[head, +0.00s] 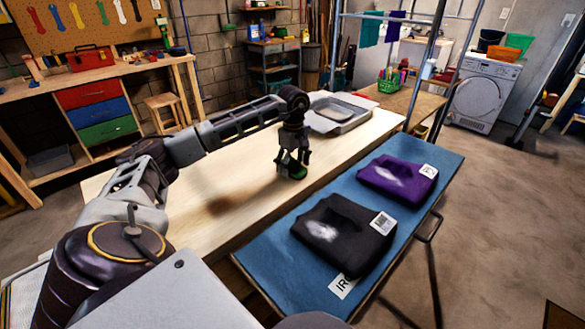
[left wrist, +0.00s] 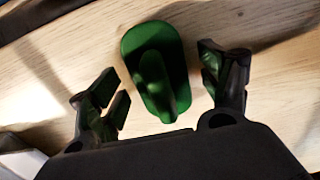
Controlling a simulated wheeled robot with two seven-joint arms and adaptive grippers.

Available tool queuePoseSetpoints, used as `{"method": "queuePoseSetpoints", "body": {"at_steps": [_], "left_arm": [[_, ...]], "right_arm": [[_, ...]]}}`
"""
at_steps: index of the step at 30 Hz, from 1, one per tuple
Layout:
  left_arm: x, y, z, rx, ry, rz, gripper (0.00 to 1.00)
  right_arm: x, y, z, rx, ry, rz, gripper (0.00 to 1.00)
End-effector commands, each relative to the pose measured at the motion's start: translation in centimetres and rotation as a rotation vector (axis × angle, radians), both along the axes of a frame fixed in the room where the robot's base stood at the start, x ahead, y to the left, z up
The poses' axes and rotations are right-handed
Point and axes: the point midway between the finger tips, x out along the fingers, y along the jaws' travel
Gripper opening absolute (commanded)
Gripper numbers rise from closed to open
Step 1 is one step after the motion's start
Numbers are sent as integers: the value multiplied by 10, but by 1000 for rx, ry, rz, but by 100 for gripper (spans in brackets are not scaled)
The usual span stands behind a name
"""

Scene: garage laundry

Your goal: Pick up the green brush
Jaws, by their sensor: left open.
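The green brush (left wrist: 172,60) lies on the light wooden table, its oval base flat and a raised handle along its top. In the left wrist view it sits between the two open fingers of my left gripper (left wrist: 167,92), with a gap on each side. In the head view my left gripper (head: 292,166) points down over the table, and the brush (head: 296,172) is mostly hidden behind and between its fingers. The left gripper holds nothing. My right gripper shows in neither view.
A blue ironing board (head: 290,262) with a folded black garment (head: 345,232) and a folded purple garment (head: 398,177) stands right of the wooden table (head: 235,195). A grey tray (head: 340,113) sits at the table's far end. The table left of the gripper is clear.

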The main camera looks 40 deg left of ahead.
Motion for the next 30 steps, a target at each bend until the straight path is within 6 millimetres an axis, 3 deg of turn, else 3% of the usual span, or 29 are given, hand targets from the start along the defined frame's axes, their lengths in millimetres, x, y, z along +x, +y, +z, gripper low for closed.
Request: {"method": "queuePoseSetpoints", "body": {"at_steps": [4, 16, 30], "left_arm": [[0, 0, 0, 0, 0, 0, 78], [0, 0, 0, 0, 0, 0, 27], [0, 0, 12, 0, -1, 0, 27]], "right_arm": [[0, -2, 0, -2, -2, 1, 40], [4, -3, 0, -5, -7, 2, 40], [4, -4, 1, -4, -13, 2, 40]]}}
